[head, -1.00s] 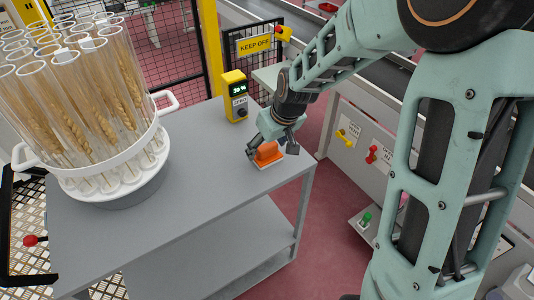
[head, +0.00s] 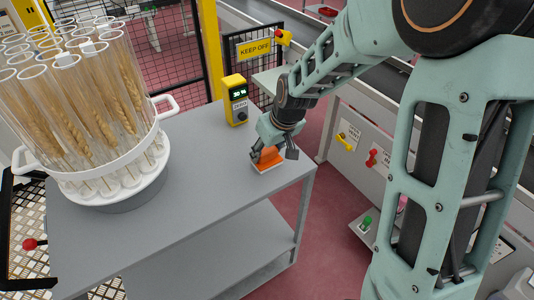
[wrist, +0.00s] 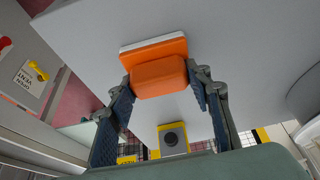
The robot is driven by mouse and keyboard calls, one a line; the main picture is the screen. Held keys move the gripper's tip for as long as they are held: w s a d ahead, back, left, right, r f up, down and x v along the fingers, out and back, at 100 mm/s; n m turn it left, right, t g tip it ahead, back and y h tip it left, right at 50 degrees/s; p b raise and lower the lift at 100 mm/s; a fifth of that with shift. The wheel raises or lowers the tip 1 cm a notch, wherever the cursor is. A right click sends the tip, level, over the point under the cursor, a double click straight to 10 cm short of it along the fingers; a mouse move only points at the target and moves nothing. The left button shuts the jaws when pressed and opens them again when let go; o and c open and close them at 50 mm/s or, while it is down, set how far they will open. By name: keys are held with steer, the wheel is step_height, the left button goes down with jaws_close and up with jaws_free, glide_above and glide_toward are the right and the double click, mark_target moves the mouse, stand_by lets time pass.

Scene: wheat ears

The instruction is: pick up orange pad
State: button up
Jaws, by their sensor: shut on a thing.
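The orange pad (head: 267,156) is an orange block with a white layer at its base, near the right corner of the grey table. In the wrist view the pad (wrist: 158,77) sits between the two fingers of my gripper (wrist: 160,84). The gripper (head: 271,152) reaches down from above and is shut on the orange part, one finger on each side. The white-edged base (wrist: 153,46) shows beyond the fingertips, close to the table surface. I cannot tell whether it touches the table.
On the grey table (head: 205,185), a white rack (head: 110,185) of glass tubes with wheat ears stands at left. A yellow device (head: 236,99) with a display stands behind the pad. A conveyor and panel with coloured handles are at right. The table's middle is clear.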

mark_target(266, 150)
steer(key=shift+r+p, duration=0.3)
steer(key=shift+r, duration=0.15)
step_height(266, 150, up, 3)
steer(key=shift+s+a+r+p, duration=0.1)
steer(key=shift+p, duration=1.1)
steer(key=s+a+r+p, duration=0.2)
steer(key=s+a+r, duration=0.7)
steer(key=s, duration=0.1)
steer(key=shift+s, duration=0.2)
